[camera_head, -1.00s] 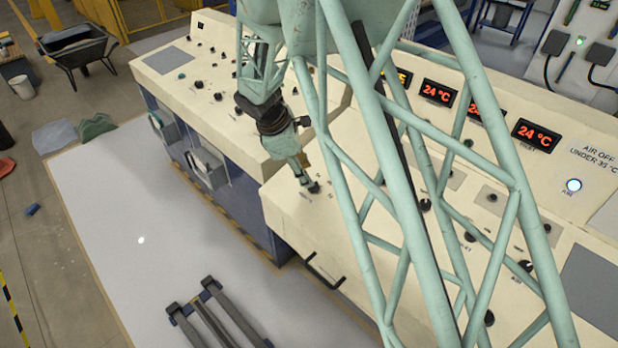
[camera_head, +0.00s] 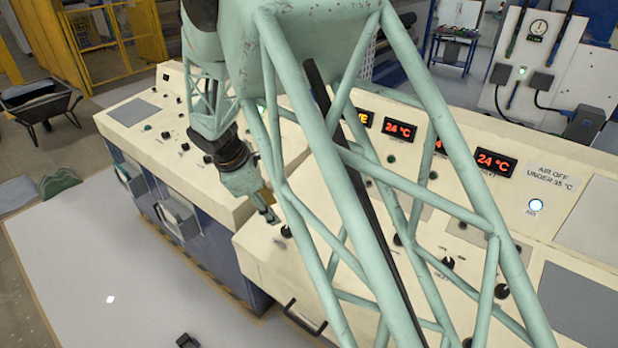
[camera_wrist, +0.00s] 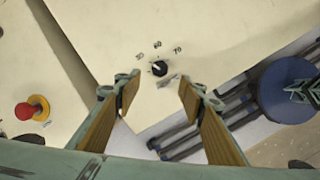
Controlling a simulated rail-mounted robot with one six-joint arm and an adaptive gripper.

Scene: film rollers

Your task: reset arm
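My green gripper (camera_head: 268,214) hangs over the cream control console (camera_head: 262,262), near its front left corner. In the wrist view my gripper (camera_wrist: 156,92) is open, with its two brown-padded fingers apart and nothing between the pads. A small black knob (camera_wrist: 159,68) with printed numbers around it shows beyond the fingertips, apart from them. In the head view this knob (camera_head: 286,231) lies just below and right of the fingertips. My lattice arm hides part of the console.
A red emergency button (camera_wrist: 25,111) on a yellow base is at the left of the wrist view. Red displays (camera_head: 495,162) and a lit white-blue button (camera_head: 536,205) are on the console's back panel. A wheelbarrow (camera_head: 40,105) stands far left.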

